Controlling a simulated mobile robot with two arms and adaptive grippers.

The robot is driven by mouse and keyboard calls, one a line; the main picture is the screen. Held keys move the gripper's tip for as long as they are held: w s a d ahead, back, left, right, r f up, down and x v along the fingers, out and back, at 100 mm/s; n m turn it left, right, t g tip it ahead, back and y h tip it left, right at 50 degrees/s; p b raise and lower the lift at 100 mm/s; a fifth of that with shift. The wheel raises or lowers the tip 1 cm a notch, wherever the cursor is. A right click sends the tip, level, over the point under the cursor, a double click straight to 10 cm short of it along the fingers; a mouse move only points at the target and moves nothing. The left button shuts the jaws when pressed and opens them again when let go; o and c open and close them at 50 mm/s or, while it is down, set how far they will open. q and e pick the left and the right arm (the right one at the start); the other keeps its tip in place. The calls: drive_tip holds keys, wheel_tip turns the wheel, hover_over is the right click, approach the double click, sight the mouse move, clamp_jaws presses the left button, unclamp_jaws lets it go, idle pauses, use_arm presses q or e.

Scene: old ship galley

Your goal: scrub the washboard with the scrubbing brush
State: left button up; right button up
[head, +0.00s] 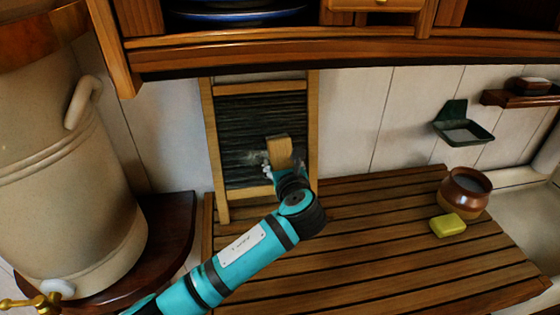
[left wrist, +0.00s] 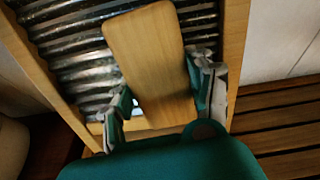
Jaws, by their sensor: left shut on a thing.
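The washboard (head: 244,112) leans upright against the white wall, a dark ribbed panel in a pale wooden frame. It fills the back of the left wrist view (left wrist: 75,55). My left gripper (head: 277,166) is shut on the wooden scrubbing brush (head: 279,150), in front of the washboard's lower right part. In the left wrist view the brush's smooth wooden back (left wrist: 150,60) lies between the two fingers (left wrist: 160,105). The bristles are mostly hidden, so I cannot tell whether they touch the ribs. A pale foamy patch (head: 256,157) shows by the brush. My right gripper is not in view.
The slatted wooden drainboard (head: 370,235) is mostly clear. A yellow soap bar (head: 448,225) and a brown pot (head: 464,192) sit at its right. A green wall dish (head: 464,132) hangs above. A large beige urn (head: 65,180) stands left; a shelf edge (head: 330,50) overhangs the washboard.

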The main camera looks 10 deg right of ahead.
sight(249, 161)
use_arm(q)
drive_tip(key=shift+a+r+p, duration=0.2)
drive_tip(key=shift+a+p, duration=0.95)
drive_tip(key=shift+a+f+p, duration=0.15)
drive_tip(key=shift+a+p, duration=0.25)
drive_tip(key=shift+a, duration=0.35)
drive_tip(key=shift+a+p, duration=0.35)
drive_tip(key=shift+a, duration=3.15)
drive_tip(key=shift+s+d, duration=0.1)
drive_tip(key=shift+d, duration=0.05)
drive_tip(key=shift+s, duration=0.55)
drive_tip(key=shift+v, duration=2.45)
